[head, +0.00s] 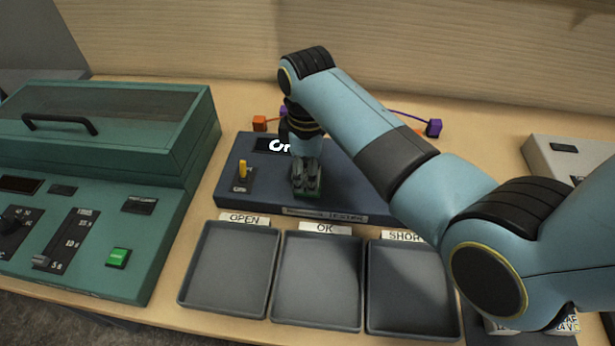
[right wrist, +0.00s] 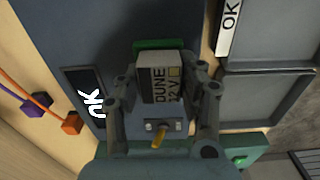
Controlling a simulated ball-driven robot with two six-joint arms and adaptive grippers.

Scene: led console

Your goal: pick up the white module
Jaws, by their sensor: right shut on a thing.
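The white module (right wrist: 153,84), marked "DUNE 12 V", shows between the fingers of my right gripper (right wrist: 165,92) in the right wrist view. The fingers are shut on its sides. It is at the green socket (right wrist: 160,45) of the blue tester (head: 235,195); I cannot tell whether it is seated or just lifted. In the head view my right gripper (head: 307,182) points down over the tester and hides the module. The tester's display (right wrist: 88,103) reads "OK". My left gripper is not in view.
Three grey trays labelled OPEN (head: 230,268), OK (head: 318,280) and SHORT (head: 410,290) lie in front of the tester. A green console (head: 95,240) stands left. Orange (head: 260,123) and purple (head: 434,127) blocks with wires lie behind. More labelled modules (head: 566,323) are at lower right.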

